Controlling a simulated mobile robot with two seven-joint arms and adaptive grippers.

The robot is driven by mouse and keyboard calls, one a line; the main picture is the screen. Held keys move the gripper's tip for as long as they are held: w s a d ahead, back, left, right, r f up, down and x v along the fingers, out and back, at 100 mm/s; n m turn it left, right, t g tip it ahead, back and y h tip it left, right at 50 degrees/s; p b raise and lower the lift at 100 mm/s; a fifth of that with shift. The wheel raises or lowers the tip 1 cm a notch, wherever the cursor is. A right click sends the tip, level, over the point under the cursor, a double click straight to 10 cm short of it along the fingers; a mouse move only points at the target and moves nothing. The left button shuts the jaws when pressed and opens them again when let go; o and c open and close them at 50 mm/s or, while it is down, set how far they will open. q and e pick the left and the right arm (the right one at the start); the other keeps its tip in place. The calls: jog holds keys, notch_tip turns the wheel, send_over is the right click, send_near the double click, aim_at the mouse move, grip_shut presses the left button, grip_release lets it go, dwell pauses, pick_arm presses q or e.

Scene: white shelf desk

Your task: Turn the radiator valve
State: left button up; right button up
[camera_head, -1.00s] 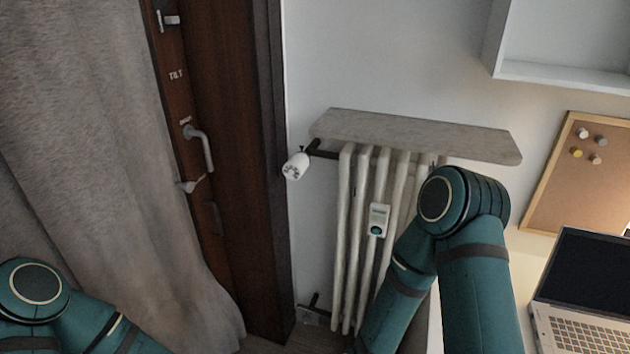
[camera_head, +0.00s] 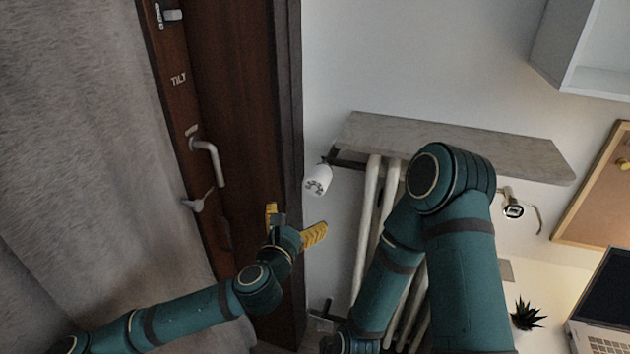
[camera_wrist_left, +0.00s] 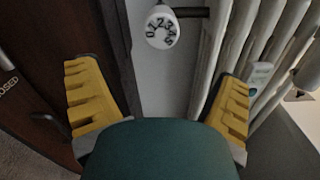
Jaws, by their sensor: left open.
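The radiator valve (camera_head: 318,180) is a white knob with dark marks at the upper left end of the radiator (camera_head: 366,215). In the left wrist view the valve (camera_wrist_left: 162,28) shows its numbers, at the top between and beyond my fingers. My left gripper (camera_head: 297,224) has yellow fingers spread wide and is empty. In the head view it is below and slightly left of the valve, apart from it. It also shows in the left wrist view (camera_wrist_left: 158,100). My right arm crosses in front of the radiator and hides much of it; its gripper is not seen.
A stone-like shelf (camera_head: 450,145) lies over the radiator. A dark wooden door frame (camera_head: 240,120) with a handle (camera_head: 208,160) and a grey curtain (camera_head: 70,150) are at left. A desk with a laptop (camera_head: 605,300) and a small plant (camera_head: 527,315) is at right.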

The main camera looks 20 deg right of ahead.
aim_at(314, 188)
pick_arm(q)
jog(key=b+x, duration=0.1)
jog(key=x, duration=1.2)
jog(key=shift+d, duration=0.15)
jog(key=shift+r, duration=0.1)
jog(key=c, duration=1.2)
